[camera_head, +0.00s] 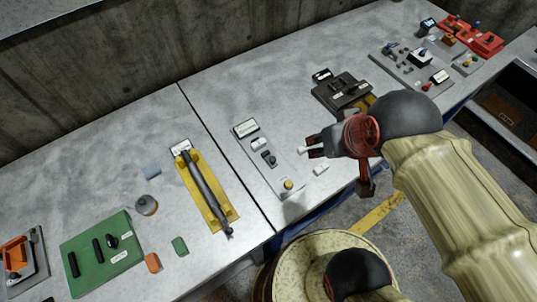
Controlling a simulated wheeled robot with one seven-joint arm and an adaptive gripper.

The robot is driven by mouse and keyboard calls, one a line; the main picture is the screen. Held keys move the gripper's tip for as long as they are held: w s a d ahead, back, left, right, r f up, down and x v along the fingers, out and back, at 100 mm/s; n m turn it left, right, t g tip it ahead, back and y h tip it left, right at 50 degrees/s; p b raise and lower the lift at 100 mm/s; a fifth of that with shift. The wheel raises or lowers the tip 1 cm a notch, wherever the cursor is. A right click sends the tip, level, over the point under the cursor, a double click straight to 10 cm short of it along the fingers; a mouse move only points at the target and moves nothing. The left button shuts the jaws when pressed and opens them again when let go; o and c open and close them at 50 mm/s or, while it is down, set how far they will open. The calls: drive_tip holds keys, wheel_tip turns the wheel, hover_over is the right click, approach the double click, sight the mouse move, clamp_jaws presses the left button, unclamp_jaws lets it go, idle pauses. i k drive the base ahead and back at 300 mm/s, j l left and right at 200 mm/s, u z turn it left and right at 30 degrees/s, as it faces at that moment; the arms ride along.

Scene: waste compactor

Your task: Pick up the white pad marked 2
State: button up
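Small white pads lie near the grey panel (266,155) at the middle of the table. One white pad (321,169) lies on the bare metal, right of the panel and just below my gripper in the picture. Another small white piece (303,149) shows at my fingertips, between them in the picture. The marks on both are too small to read, so I cannot tell which is marked 2. My gripper (312,147) is over the table, right of the panel, with its fingers pointing left. Its fingertips look slightly apart. I cannot tell whether they grip the white piece.
A yellow plate with a dark bar (204,190) and a green board (101,256) are at left. A dark device (343,92) stands behind my gripper. A grey panel with several parts (411,66) is at the back right. A barrel (281,258) stands below the table's front edge.

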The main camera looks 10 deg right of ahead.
sight(256, 146)
drive_tip(key=k+j+u, duration=0.1)
drive_tip(key=u, duration=0.3)
drive_tip(key=k+j+u, duration=0.2)
drive_tip(key=u, duration=0.2)
drive_tip(key=k+j+u, duration=0.25)
drive_tip(key=u, duration=0.15)
